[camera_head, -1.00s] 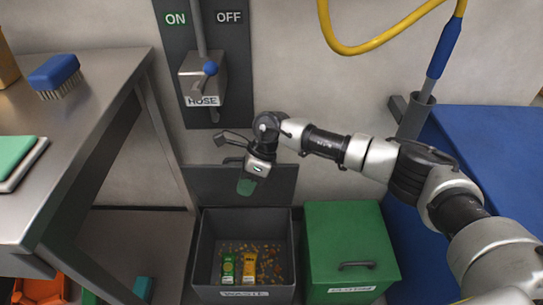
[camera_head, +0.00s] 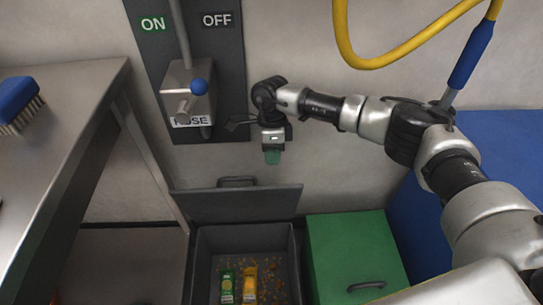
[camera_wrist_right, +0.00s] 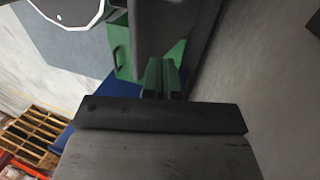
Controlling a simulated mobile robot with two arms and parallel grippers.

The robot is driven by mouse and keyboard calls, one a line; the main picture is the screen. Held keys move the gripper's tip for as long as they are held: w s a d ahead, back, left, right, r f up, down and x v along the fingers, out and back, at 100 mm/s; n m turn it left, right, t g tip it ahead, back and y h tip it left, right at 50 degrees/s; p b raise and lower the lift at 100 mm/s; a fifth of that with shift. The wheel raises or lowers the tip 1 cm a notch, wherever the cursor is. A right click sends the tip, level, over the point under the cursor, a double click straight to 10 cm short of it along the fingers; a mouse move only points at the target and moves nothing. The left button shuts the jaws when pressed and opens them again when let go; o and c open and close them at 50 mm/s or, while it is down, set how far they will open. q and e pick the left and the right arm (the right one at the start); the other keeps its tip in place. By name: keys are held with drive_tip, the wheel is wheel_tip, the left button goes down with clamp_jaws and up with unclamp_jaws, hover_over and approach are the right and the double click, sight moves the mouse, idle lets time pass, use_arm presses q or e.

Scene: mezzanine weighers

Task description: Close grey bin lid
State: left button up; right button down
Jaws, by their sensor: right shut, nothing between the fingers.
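The grey bin (camera_head: 202,262) stands on the floor against the wall, with scraps and small packets inside. Its grey lid (camera_head: 235,204) is open, raised at the back of the bin, with a handle (camera_head: 237,182) along its upper edge. My right gripper (camera_head: 273,157) is shut and empty, pointing down in front of the wall, above the lid's upper right and apart from it in the head view. Its green fingertips also show in the right wrist view (camera_wrist_right: 163,79), near a dark grey surface (camera_wrist_right: 163,30) that is probably the lid. My left gripper is out of view.
A closed green bin (camera_head: 352,250) with a handle stands right of the grey bin. A hose lever box (camera_head: 188,95) is on the wall at upper left. A steel table (camera_head: 70,130) stands at left, a blue block (camera_head: 480,165) at right. A yellow hose (camera_head: 370,60) hangs above.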

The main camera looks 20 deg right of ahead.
use_arm(q)
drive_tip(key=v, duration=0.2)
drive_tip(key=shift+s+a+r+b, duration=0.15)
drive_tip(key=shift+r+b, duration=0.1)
drive_tip(key=shift+b, duration=0.15)
use_arm(e)
drive_tip(key=x, duration=0.7)
drive_tip(key=shift+s+f, duration=0.1)
drive_tip(key=shift+f, duration=0.25)
